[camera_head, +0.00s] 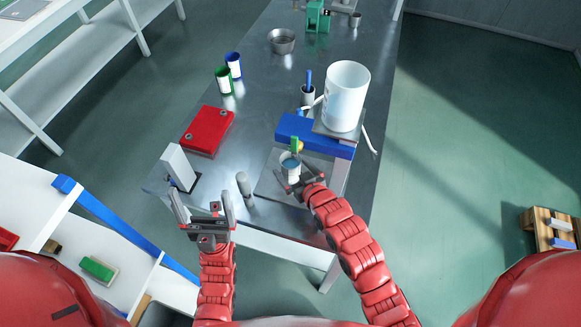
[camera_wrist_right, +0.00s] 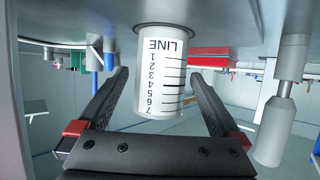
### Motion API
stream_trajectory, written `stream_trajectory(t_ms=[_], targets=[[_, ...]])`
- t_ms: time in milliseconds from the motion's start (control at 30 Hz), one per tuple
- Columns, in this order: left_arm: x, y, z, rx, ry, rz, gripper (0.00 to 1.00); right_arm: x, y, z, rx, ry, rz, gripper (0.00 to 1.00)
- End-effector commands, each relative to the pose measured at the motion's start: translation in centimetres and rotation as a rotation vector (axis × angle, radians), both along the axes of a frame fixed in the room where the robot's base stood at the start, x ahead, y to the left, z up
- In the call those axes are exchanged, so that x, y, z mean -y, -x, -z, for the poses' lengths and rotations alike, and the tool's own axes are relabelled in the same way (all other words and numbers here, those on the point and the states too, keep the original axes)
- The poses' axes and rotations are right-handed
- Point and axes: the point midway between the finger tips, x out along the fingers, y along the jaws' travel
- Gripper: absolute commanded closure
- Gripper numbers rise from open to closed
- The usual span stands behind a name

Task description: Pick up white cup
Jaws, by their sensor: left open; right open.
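A small white cup (camera_head: 291,170) with dark contents or a dark top stands on a grey plate (camera_head: 268,187) near the table's front edge. In the right wrist view, which is upside down, the white cup (camera_wrist_right: 160,85) shows black numbers, scale lines and the word LINE. My right gripper (camera_head: 295,178) is open, with one finger on each side of the cup; it also shows in the right wrist view (camera_wrist_right: 158,78). Gaps show between the fingers and the cup there. My left gripper (camera_head: 203,198) is open and empty at the table's front left edge.
A red box (camera_head: 208,130), green-rimmed cup (camera_head: 223,81) and blue-rimmed cup (camera_head: 234,66) are further left.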

Motion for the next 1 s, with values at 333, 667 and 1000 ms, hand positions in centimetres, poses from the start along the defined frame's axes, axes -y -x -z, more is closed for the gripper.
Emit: stream_trajectory(t_ms=[333, 667, 1000], targets=[[0.0, 0.0, -2.2, 0.000, 0.000, 0.000, 0.00, -1.7, -3.2, 1.1, 0.003, -0.001, -0.002, 0.00], [0.0, 0.0, -2.3, 0.000, 0.000, 0.000, 0.00, -2.0, -3.7, 1.6, 0.003, -0.001, -0.001, 0.00], [0.0, 0.0, -2.3, 0.000, 0.000, 0.000, 0.00, -1.9, -3.7, 1.6, 0.003, -0.001, 0.000, 0.52]])
